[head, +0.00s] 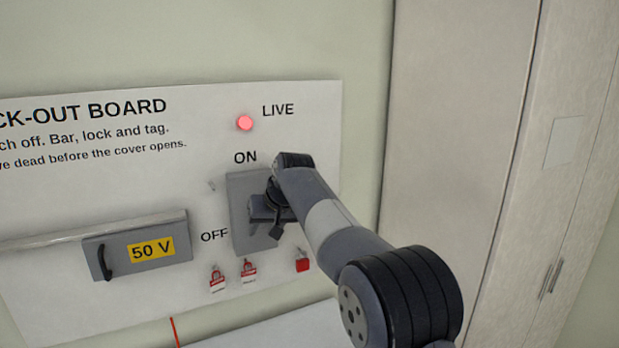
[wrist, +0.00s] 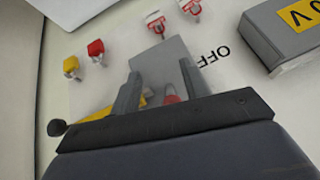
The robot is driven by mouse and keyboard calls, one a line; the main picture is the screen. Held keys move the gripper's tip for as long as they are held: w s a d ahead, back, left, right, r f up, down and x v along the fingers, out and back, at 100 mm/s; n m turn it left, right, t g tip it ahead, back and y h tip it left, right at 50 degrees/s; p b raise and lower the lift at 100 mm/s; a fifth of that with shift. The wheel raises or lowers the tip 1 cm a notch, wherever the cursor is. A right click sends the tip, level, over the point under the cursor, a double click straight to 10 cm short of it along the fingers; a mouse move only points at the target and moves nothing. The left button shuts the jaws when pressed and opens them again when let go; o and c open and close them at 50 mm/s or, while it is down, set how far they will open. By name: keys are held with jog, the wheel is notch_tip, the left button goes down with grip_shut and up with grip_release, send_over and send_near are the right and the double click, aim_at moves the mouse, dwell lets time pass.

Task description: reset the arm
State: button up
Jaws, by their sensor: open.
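My gripper (head: 272,222) is in front of the grey switch box (head: 243,185) on the lock-out board, and my arm reaches in from the lower right. In the wrist view my gripper (wrist: 160,78) is open, its two fingers apart, with the box's grey face (wrist: 165,58) behind them. A small red part (wrist: 171,94) shows between the fingers, and a yellow part shows low behind the left one. I cannot tell whether either finger touches anything. The switch's handle is mostly hidden by my gripper in the head view.
A red lamp (head: 244,123) glows beside LIVE. A grey cover marked 50 V (head: 140,247) is at left. Red-and-white tags (head: 217,279) and a red padlock (head: 302,261) hang below the box; a yellow padlock (wrist: 70,66) shows in the wrist view. A tall cabinet (head: 460,130) stands right.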

jog(key=f+t, duration=0.1)
jog(key=f+t+y+b, duration=0.1)
jog(key=f+t+b, duration=0.1)
jog(key=shift+s+d+y, duration=0.15)
jog(key=shift+s+y, duration=0.1)
jog(key=shift+y, duration=0.05)
jog(key=shift+b, duration=0.3)
jog(key=shift+d, duration=0.1)
dwell(0.3)
